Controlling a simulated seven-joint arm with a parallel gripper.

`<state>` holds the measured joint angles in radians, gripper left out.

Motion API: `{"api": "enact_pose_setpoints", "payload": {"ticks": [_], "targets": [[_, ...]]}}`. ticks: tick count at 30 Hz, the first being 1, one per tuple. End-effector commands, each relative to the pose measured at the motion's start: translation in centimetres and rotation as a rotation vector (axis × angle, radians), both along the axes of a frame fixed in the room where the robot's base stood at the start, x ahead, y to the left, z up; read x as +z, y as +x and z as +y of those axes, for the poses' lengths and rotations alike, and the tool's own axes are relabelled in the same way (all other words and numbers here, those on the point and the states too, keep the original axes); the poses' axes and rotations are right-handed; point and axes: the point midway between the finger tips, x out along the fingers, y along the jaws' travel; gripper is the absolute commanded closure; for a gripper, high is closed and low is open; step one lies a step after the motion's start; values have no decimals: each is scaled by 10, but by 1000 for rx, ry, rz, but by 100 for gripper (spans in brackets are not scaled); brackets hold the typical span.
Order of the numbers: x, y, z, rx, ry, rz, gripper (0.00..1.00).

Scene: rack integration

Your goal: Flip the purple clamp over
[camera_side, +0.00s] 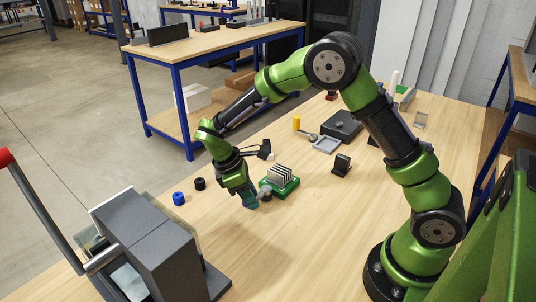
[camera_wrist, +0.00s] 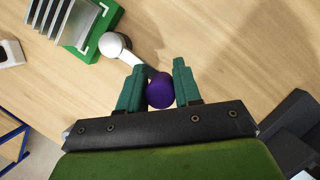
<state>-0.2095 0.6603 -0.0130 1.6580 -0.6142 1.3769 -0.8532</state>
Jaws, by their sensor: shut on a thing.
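The purple clamp (camera_wrist: 160,91) shows in the wrist view as a rounded purple piece between the two teal fingers of my gripper (camera_wrist: 160,80). The fingers are shut on it, one on each side. In the side view my gripper (camera_side: 250,202) points down at or just above the table, in front of the green rack; the clamp is too small and covered to make out there. A pale round knob with a grey stem (camera_wrist: 113,45) lies just beyond the fingertips in the wrist view. I cannot tell whether its stem joins the purple piece.
The green rack (camera_side: 281,187) with upright grey plates stands close behind my gripper. Blue (camera_side: 179,198) and black (camera_side: 200,184) cylinders stand to the left. A grey machine (camera_side: 160,250) with a red-tipped lever fills the lower left. The table's front middle is clear.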

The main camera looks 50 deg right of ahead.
Motion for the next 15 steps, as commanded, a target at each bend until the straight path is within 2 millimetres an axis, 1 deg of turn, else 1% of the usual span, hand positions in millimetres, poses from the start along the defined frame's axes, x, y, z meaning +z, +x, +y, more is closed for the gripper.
{"api": "enact_pose_setpoints", "payload": {"ticks": [8, 15], "targets": [[1, 0, 0, 12, 0, -2, 100], [1, -7, -1, 103, -1, -2, 100]]}}
